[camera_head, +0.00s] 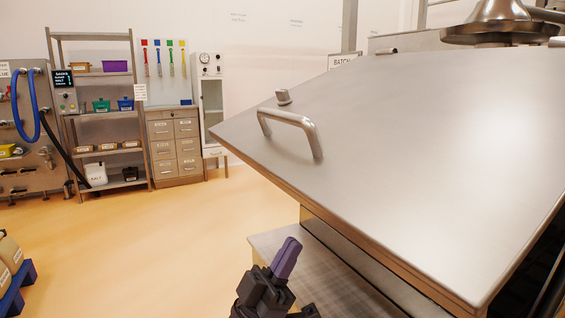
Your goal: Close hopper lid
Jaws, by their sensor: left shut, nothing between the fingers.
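The hopper lid (400,150) is a large brushed-steel panel filling the right half of the head view. A bar handle (290,125) stands on it near its left side, with a small knob (283,97) just behind. Part of the steel hopper body (350,255) shows below the lid's front edge. I cannot tell from this angle whether the lid is fully seated. My left gripper (287,258), with purple fingertips, is at the bottom centre. It is shut and empty, lower in the picture than the handle and apart from it. My right gripper is not in view.
A steel ledge (268,245) lies below the lid beside my left gripper. A round steel fitting (497,25) is at the upper right. Shelves (102,70) and a drawer cabinet (175,150) stand far left. Sacks on a blue pallet (17,290) sit lower left. The orange floor between is clear.

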